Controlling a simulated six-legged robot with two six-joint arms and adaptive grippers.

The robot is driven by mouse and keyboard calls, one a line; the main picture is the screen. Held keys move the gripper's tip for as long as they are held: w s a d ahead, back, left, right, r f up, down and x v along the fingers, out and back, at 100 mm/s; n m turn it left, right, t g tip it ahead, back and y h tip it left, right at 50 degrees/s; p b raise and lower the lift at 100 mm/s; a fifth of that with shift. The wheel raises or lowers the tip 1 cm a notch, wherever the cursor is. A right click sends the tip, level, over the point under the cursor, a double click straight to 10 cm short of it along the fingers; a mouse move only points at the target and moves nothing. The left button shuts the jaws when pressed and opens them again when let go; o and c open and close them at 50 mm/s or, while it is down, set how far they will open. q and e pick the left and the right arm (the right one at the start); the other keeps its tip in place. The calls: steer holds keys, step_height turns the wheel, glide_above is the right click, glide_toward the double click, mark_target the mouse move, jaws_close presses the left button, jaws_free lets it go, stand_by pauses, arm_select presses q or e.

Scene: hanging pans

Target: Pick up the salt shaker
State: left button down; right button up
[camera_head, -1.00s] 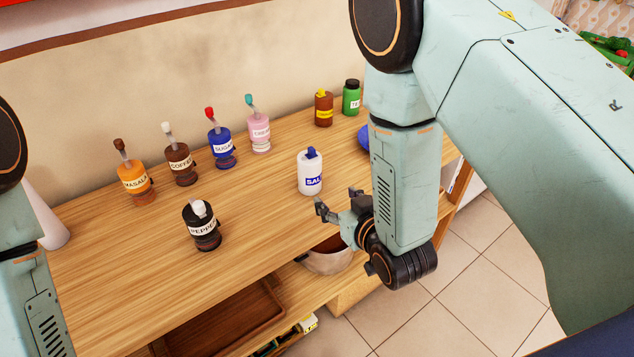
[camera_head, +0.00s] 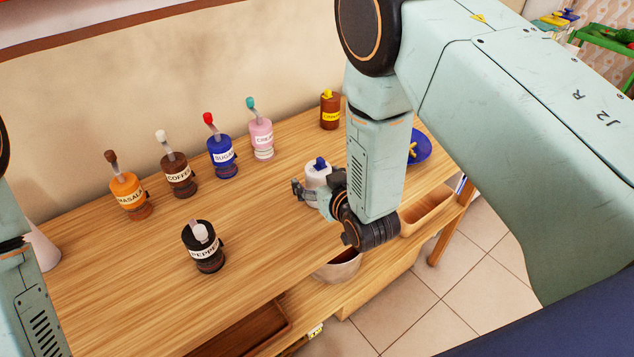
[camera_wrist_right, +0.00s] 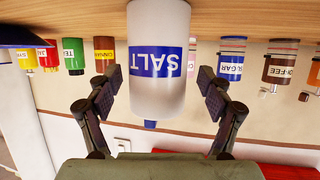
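The salt shaker (camera_head: 317,174) is white with a blue cap and stands upright on the wooden table (camera_head: 110,270), partly hidden behind my right gripper (camera_head: 312,192). In the right wrist view the salt shaker (camera_wrist_right: 158,80) appears upside down, with its blue SALT label facing me. My right gripper's two fingers (camera_wrist_right: 157,98) are open, one on each side of the shaker's body, with a gap visible at each side. My left gripper is out of the head view; only part of my left arm shows at the left edge.
A black pepper jar (camera_head: 204,250) stands nearer the front left. Masala (camera_head: 128,195), coffee (camera_head: 178,176), sugar (camera_head: 221,156) and cream (camera_head: 262,140) jars line the back. A brown cinnamon jar (camera_head: 330,112) and blue dish (camera_head: 420,148) are farther right. Bare tabletop surrounds the shaker's left side.

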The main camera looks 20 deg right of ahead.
steer(key=shift+c, duration=0.8)
steer(key=shift+w+d+f, duration=0.15)
steer(key=shift+f, duration=0.05)
steer(key=c, duration=0.4)
steer(key=shift+r, duration=0.2)
steer(key=c, duration=0.6)
steer(key=shift+f, duration=0.1)
steer(key=shift+c, duration=0.5)
